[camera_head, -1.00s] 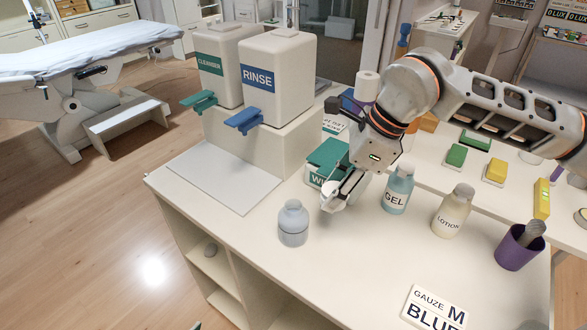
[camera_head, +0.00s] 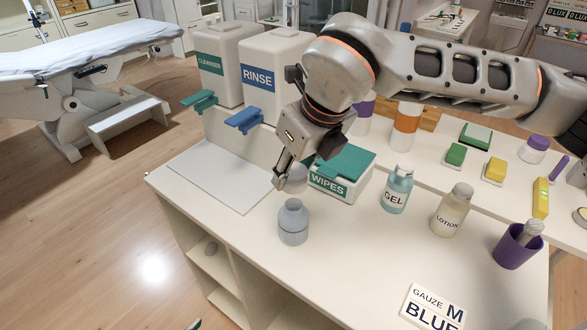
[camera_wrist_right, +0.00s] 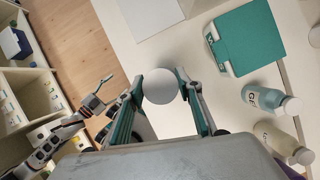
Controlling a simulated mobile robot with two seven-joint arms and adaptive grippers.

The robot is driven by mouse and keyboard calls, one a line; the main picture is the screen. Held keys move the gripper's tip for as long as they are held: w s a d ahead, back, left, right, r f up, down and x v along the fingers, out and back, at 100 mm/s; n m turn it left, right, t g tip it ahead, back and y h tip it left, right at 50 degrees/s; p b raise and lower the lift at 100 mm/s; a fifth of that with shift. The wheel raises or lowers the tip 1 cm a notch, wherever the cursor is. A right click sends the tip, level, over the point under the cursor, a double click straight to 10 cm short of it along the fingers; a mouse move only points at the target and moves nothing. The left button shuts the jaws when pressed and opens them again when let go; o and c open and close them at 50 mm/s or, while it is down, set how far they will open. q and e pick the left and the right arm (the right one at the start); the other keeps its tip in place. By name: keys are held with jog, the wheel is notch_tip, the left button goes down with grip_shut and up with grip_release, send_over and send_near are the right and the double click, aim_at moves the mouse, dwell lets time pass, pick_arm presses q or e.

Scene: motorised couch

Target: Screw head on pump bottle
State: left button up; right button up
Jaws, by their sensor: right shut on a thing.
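The pump bottle (camera_head: 293,226) stands upright on the white counter, pale grey-blue with a narrower neck. My right gripper (camera_head: 287,179) is shut on the pump head (camera_head: 296,180), a pale rounded piece, and holds it just above the bottle's neck. Whether the head touches the neck I cannot tell. In the right wrist view the head (camera_wrist_right: 160,87) is a round white disc between the fingertips, and it hides most of what lies below. My left gripper (camera_wrist_right: 101,84) shows small at the left of the wrist view, away from the bottle; its jaws are unclear.
A wipes box (camera_head: 342,173) with a green lid stands close behind the bottle. A gel bottle (camera_head: 397,190), a lotion bottle (camera_head: 452,212) and a purple cup (camera_head: 515,249) stand to the right. The rinse dispenser (camera_head: 272,78) rises behind. The counter front is mostly clear.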

aim_at(290, 201)
jog(key=shift+b, duration=0.35)
notch_tip(290, 201, down, 3)
jog(key=shift+f+b, duration=0.1)
jog(key=shift+b, duration=0.95)
jog(key=shift+f+b, duration=0.55)
jog(key=shift+f, duration=0.45)
jog(key=shift+f, duration=0.1)
jog(key=shift+f+b, duration=0.5)
jog(key=shift+f, duration=0.1)
dwell(0.9)
jog(key=o, duration=0.7)
